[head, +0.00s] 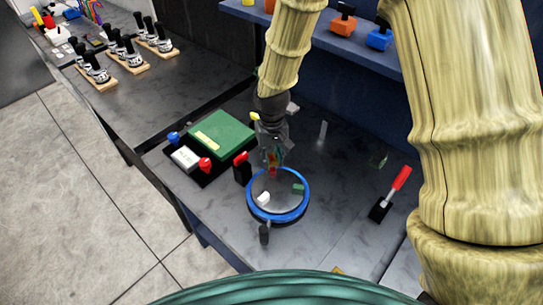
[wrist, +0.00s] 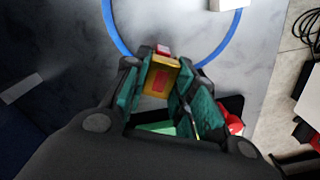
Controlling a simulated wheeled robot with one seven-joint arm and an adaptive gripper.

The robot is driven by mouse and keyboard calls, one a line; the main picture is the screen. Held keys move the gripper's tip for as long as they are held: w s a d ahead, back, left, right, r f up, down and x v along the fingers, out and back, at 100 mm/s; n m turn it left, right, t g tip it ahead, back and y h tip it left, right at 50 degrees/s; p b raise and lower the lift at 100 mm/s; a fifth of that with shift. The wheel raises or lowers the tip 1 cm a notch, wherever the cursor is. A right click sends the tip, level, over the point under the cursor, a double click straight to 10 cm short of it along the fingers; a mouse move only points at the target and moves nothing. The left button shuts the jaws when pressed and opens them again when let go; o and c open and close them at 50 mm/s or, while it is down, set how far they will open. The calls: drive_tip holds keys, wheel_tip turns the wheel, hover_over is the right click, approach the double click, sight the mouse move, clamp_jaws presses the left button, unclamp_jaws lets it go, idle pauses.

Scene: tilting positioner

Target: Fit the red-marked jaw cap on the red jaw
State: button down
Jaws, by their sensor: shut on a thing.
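The jaw cap (wrist: 160,80) is a yellow block with a red mark, pinched between the fingertips of my gripper (wrist: 158,88) in the wrist view. A red piece (wrist: 163,50), apparently the red jaw, shows just past the cap's far edge. I cannot tell whether cap and jaw touch. In the head view my gripper (head: 272,158) points down over the back edge of the blue-rimmed disc (head: 306,205), with a bit of red (head: 272,172) below its tips. A white jaw (head: 263,198) and a green jaw (head: 298,188) stand on the disc.
A green box (head: 222,134), a white box (head: 186,158) and a red-topped black lever (head: 241,165) are left of the disc. A black knob (head: 264,234) is at its front, a red-handled lever (head: 398,182) to its right. A shelf (head: 340,42) runs behind.

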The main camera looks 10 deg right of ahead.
drive_tip(key=shift+f+b, duration=0.5)
drive_tip(key=shift+f, duration=0.8)
drive_tip(key=c, duration=1.1)
unclamp_jaws()
drive_tip(key=o, duration=0.5)
drive_tip(key=shift+r+p, duration=2.65)
drive_tip(key=shift+r, duration=0.85)
